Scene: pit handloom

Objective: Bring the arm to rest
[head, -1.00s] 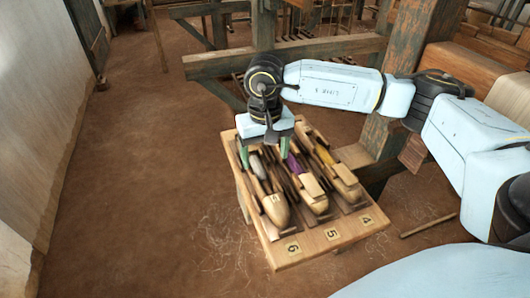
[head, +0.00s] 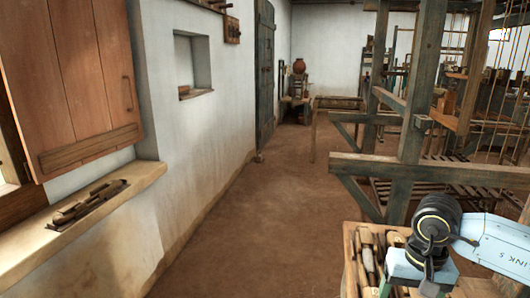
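My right arm comes in from the lower right. Its gripper (head: 408,289) hangs over the shuttle rack (head: 349,262) at the bottom edge of the head view. The green fingers look spread apart at the sides of the pale blue palm, and their tips are cut off by the frame. Wooden shuttles (head: 368,258) lie in the rack, partly hidden by my wrist. The near end of the rack is out of frame. My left gripper is not in view.
A loom frame of thick timber (head: 407,135) stands behind the rack, close to my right arm. At left, a window ledge (head: 80,215) holds a dark wooden tool (head: 88,204). The earth floor (head: 255,235) between wall and loom is clear. A door (head: 265,75) stands farther back.

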